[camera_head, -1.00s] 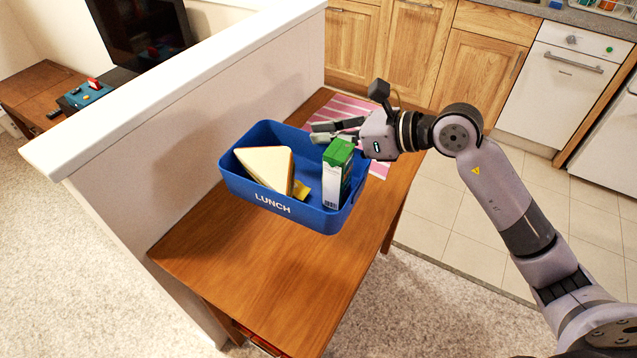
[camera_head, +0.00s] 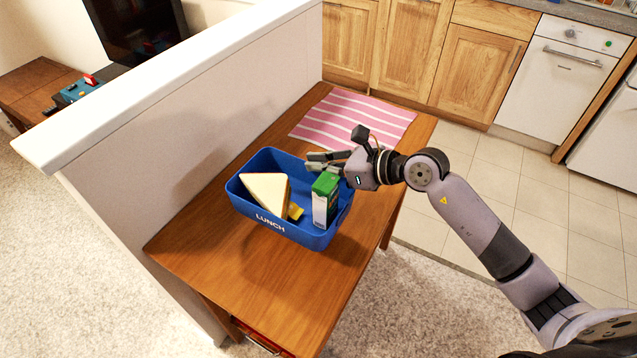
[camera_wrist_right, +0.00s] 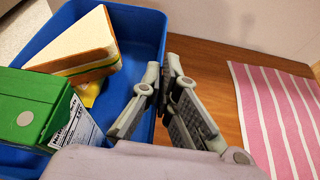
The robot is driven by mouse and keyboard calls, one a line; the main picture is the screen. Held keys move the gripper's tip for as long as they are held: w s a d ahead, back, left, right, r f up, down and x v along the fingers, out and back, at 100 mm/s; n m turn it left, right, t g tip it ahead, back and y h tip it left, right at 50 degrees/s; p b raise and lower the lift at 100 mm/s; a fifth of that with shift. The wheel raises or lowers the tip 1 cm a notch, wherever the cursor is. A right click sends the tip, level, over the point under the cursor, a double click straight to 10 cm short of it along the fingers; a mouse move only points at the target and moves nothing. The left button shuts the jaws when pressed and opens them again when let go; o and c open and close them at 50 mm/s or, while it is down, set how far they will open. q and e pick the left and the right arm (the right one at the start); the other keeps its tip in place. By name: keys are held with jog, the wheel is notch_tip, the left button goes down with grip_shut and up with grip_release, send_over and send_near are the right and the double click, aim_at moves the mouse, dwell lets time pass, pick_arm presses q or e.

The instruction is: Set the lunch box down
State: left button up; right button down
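The blue lunch box (camera_head: 273,226), marked LUNCH, is level over the wooden table (camera_head: 255,290). It is on the tabletop or very close above it; I cannot tell whether it touches. It holds a sandwich half (camera_head: 265,193), a green and white carton (camera_head: 325,202) and a small yellow item (camera_head: 295,211). My right gripper (camera_head: 322,162) is at the box's far right rim. In the right wrist view its fingers (camera_wrist_right: 163,78) close around the box wall (camera_wrist_right: 157,40), one inside and one outside. My left gripper is out of view.
A pink striped mat (camera_head: 352,120) lies at the table's far end, behind the box. A white-topped half wall (camera_head: 200,85) runs along the table's left side. The near part of the table is clear. Kitchen cabinets (camera_head: 415,50) stand at the back.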

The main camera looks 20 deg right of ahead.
jog(key=shift+f, duration=3.05)
jog(key=shift+f+b, duration=0.15)
jog(key=shift+b, duration=0.2)
jog(key=c, duration=1.8)
grip_release()
